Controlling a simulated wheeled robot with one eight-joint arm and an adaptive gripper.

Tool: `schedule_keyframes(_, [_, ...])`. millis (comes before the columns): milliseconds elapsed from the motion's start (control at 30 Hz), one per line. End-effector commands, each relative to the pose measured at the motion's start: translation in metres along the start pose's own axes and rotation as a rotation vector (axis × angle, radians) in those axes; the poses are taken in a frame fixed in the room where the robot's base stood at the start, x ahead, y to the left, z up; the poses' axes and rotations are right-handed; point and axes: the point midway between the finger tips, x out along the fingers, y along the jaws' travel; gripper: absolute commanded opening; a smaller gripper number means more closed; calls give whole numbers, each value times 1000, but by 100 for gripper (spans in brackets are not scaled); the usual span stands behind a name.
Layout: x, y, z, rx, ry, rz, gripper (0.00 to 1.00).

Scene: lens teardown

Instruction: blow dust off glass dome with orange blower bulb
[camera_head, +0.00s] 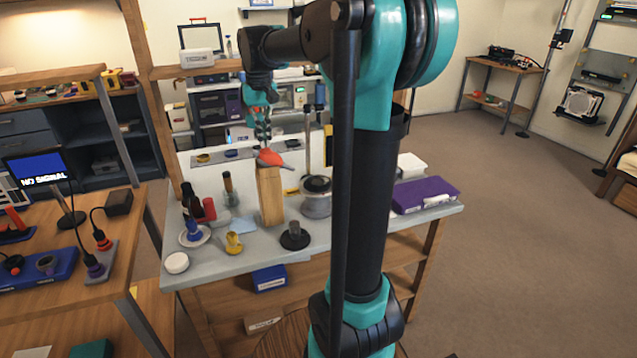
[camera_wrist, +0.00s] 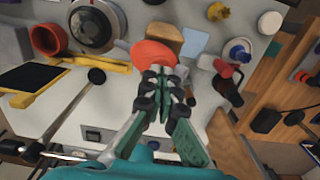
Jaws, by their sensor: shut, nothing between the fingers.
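The orange blower bulb (camera_head: 271,158) lies on top of an upright wooden block (camera_head: 270,195) on the grey workbench. It also shows in the wrist view (camera_wrist: 150,54). My gripper (camera_head: 263,136) is just above the bulb, pointing down; its fingers (camera_wrist: 165,78) are together and empty. In the wrist view the fingertips overlap the bulb's near edge; I cannot tell whether they touch it. A round grey piece with a dark, glassy top (camera_head: 317,185), likely the glass dome, stands right of the block and also shows in the wrist view (camera_wrist: 92,27). Dust is too small to see.
A black round-based piece (camera_head: 295,237), a yellow piece (camera_head: 234,243) and a white disc (camera_head: 177,263) stand near the front edge. Bottles (camera_head: 190,203) and a red cylinder (camera_head: 209,208) stand left of the block. A purple box (camera_head: 425,195) lies at the right.

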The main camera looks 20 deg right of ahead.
Motion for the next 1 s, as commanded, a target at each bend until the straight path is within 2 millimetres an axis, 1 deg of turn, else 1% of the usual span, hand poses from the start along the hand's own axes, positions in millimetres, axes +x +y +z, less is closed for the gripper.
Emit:
schedule_keyframes(633, [24,0,0,0,0,0,0])
schedule_keyframes(867, [23,0,0,0,0,0,0])
schedule_keyframes(1000, [20,0,0,0,0,0,0])
